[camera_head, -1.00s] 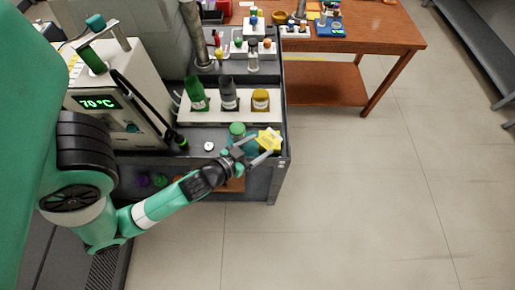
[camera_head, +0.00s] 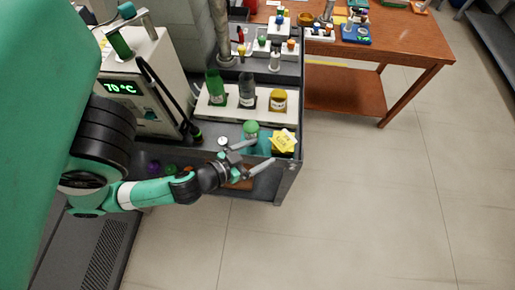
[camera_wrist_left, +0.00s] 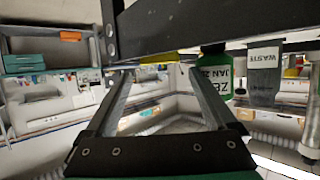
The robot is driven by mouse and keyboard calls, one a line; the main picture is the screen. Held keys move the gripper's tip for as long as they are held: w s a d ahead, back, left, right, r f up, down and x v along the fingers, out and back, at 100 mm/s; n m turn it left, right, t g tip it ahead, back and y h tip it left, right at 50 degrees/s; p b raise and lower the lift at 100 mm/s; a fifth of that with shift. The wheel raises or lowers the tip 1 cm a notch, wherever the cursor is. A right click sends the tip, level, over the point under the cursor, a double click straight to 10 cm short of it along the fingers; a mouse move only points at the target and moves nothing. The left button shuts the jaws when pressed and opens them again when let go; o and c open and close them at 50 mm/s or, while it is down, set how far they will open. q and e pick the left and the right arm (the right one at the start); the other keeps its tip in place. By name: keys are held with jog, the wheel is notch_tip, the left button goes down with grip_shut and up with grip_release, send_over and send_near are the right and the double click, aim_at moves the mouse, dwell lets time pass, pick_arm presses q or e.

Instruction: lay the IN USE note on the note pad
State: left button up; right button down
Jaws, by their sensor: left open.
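A yellow note (camera_head: 284,141) with dark writing too small to read surely lies at the cart's front right corner. It sits skewed over a yellow pad-like shape, whose edges partly show beneath it; I cannot tell how flat it lies. A thin yellow edge (camera_wrist_left: 160,57) shows under the dark bar in the left wrist view. My left gripper (camera_head: 264,151) is open and empty, just left of and in front of the note, apart from it. Its two fingers also show spread in the left wrist view (camera_wrist_left: 165,95). My right gripper is not in view.
A heater reading 70 °C (camera_head: 122,88) stands left. The floor right of the cart is clear.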

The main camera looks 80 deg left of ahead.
pick_arm(q)
jog(key=shift+p+v, duration=0.5)
jog(key=shift+v, duration=0.55)
jog(key=w+d+r+t+h, duration=0.2)
jog(key=w+d+r+t, duration=0.15)
jog(key=w+r, duration=0.65)
jog(key=w+d+r+t+h, duration=0.1)
jog(key=w+d+r+t, duration=0.3)
jog(key=w+r, duration=0.6)
jog(key=w+d+r+m+t+h, duration=0.1)
jog(key=w+r+t, duration=0.1)
jog(key=r, duration=0.6)
jog(key=w+d+r+m+t+h, duration=0.1)
jog(key=w+d+r, duration=0.1)
jog(key=r, duration=0.5)
jog(key=s+d+r+m+t+h, duration=0.1)
jog(key=s+r+m+t+h, duration=0.1)
jog(key=r, duration=0.8)
jog(key=s+r+m+t+h, duration=0.2)
jog(key=s+r+m+t, duration=0.1)
jog(key=r, duration=0.7)
jog(key=shift+d+r, duration=0.15)
jog(key=shift+d, duration=0.25)
